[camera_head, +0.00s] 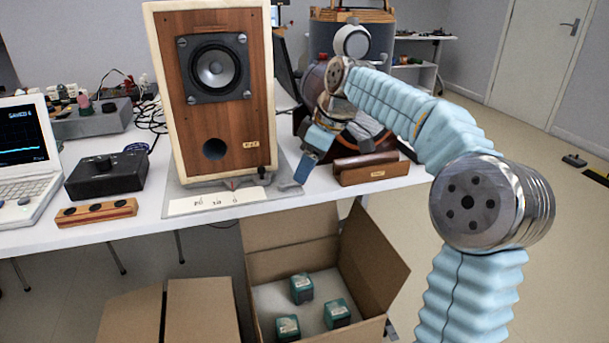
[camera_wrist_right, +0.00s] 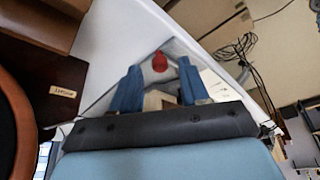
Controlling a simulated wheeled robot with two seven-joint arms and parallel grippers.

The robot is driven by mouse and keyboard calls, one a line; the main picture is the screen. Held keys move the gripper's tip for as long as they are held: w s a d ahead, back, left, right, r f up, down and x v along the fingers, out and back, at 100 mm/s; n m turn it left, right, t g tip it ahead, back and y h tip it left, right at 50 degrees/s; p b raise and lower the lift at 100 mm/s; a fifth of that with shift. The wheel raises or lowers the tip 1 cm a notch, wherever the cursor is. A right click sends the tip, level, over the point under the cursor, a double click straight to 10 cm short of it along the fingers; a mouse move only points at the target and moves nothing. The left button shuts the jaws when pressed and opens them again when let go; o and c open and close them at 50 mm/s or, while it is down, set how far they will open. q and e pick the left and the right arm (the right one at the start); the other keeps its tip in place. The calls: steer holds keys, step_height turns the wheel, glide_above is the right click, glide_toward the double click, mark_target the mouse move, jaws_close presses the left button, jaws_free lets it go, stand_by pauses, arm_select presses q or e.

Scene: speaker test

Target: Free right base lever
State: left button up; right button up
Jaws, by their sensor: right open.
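A wooden speaker (camera_head: 212,90) with a pale edge stands upright on a grey base plate (camera_head: 290,190) on the white table. A paper scale (camera_head: 205,203) lies along the plate's front. My right gripper (camera_head: 306,168) is low beside the plate's right side, with a blue finger showing. In the wrist view its two blue fingers (camera_wrist_right: 159,88) are apart, and nothing is clasped between them. A red knob (camera_wrist_right: 160,62) shows past the fingertips, in line with the gap, seemingly apart from them; I cannot tell for sure that it is the lever. My left gripper is out of view.
A brown wooden holder (camera_head: 368,168) stands close right of my right gripper. A black box (camera_head: 105,176), a wooden strip (camera_head: 97,212) and a laptop (camera_head: 25,165) are at left. An open carton (camera_head: 370,262) with small teal boxes is below the table edge.

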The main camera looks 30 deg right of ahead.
steer(key=shift+x, duration=0.8)
jaws_close()
